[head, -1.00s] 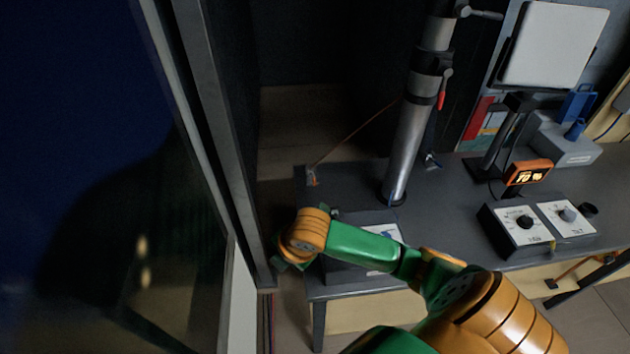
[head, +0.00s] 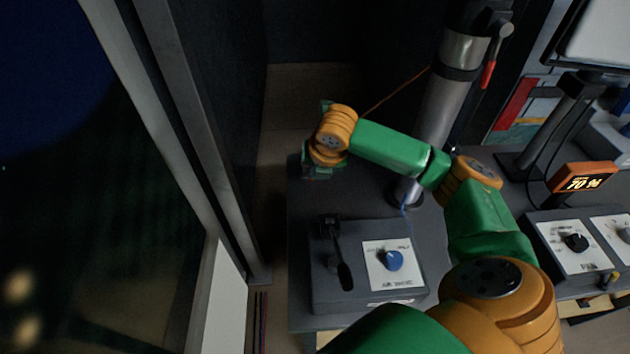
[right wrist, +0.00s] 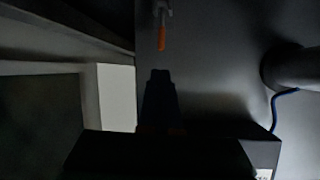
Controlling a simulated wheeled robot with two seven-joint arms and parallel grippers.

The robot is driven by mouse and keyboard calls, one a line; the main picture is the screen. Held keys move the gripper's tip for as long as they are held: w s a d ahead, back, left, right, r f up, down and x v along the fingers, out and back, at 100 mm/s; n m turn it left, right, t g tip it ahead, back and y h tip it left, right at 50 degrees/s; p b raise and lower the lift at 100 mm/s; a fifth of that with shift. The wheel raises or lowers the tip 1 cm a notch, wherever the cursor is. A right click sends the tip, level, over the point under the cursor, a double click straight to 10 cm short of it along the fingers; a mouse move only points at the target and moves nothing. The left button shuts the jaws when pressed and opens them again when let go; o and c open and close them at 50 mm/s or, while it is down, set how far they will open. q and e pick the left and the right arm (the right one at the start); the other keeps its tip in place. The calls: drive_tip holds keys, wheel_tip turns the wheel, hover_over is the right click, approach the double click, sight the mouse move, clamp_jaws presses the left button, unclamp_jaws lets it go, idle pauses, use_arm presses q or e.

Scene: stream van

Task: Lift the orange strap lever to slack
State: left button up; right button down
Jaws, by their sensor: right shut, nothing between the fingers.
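The orange strap lever (right wrist: 162,38) hangs from a small grey fitting (right wrist: 162,10) at the top of the right wrist view. My right gripper (right wrist: 160,76) shows as a dark shape below it, shut and empty, with a visible gap between its tip and the lever. In the head view my right wrist is over the table's far left corner and hides the lever and the fingertips. A thin orange strap (head: 398,93) runs from behind the wrist up toward the metal mast (head: 447,105). My left gripper is out of view.
A grey control box (head: 330,290) with a black lever (head: 341,262) and a blue knob (head: 393,260) stands at the table's front. A 70 % display (head: 584,178) and a dial panel (head: 565,240) are at right. A dark upright frame (head: 195,130) borders the left.

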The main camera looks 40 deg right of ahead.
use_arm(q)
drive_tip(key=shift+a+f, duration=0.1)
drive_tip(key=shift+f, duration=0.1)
use_arm(e)
drive_tip(key=shift+s, duration=0.1)
drive_tip(key=shift+f, duration=0.1)
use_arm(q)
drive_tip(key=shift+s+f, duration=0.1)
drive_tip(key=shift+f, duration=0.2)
use_arm(e)
drive_tip(key=x, duration=1)
